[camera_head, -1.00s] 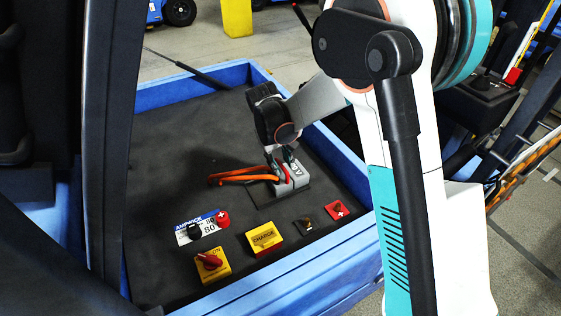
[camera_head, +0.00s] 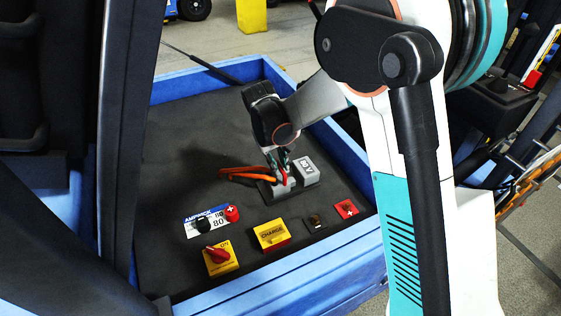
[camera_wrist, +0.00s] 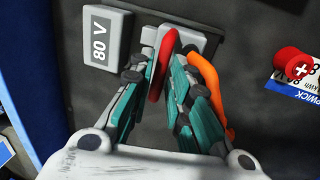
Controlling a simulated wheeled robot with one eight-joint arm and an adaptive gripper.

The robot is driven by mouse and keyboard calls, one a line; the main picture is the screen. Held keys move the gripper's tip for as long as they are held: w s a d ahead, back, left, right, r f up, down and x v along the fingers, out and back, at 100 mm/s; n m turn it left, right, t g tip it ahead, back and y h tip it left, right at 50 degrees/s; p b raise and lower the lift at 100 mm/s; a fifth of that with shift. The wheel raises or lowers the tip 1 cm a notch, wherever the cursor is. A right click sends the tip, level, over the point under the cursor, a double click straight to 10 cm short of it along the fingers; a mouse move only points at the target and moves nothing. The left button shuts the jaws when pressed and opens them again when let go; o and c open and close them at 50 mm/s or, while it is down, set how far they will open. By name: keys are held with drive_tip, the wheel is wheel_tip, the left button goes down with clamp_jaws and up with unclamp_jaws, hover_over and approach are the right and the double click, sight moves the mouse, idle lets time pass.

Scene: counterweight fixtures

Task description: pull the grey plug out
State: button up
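The grey plug (camera_head: 284,186) has a red handle (camera_wrist: 164,62) and orange cables (camera_head: 243,173). It stands apart from the grey block marked 80 V (camera_head: 307,170), with a narrow dark gap between them. In the wrist view the 80 V block (camera_wrist: 104,38) is left of the plug (camera_wrist: 151,37). My gripper (camera_head: 276,158) is above the plug. In the wrist view its teal fingers (camera_wrist: 170,80) stand on both sides of the red handle, closed on it. The fingers hide part of the plug.
On the dark panel nearer the camera are a label with black and red knobs (camera_head: 232,213), a yellow switch plate (camera_head: 221,265), a yellow charge box (camera_head: 270,234) and a red plus plate (camera_head: 346,208). A blue rim (camera_head: 290,277) borders the panel.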

sight(272, 179)
drive_tip(key=shift+o, duration=0.2)
wheel_tip(272, 179, up, 12)
drive_tip(key=a, duration=0.2)
drive_tip(key=shift+s, duration=0.45)
idle(0.4)
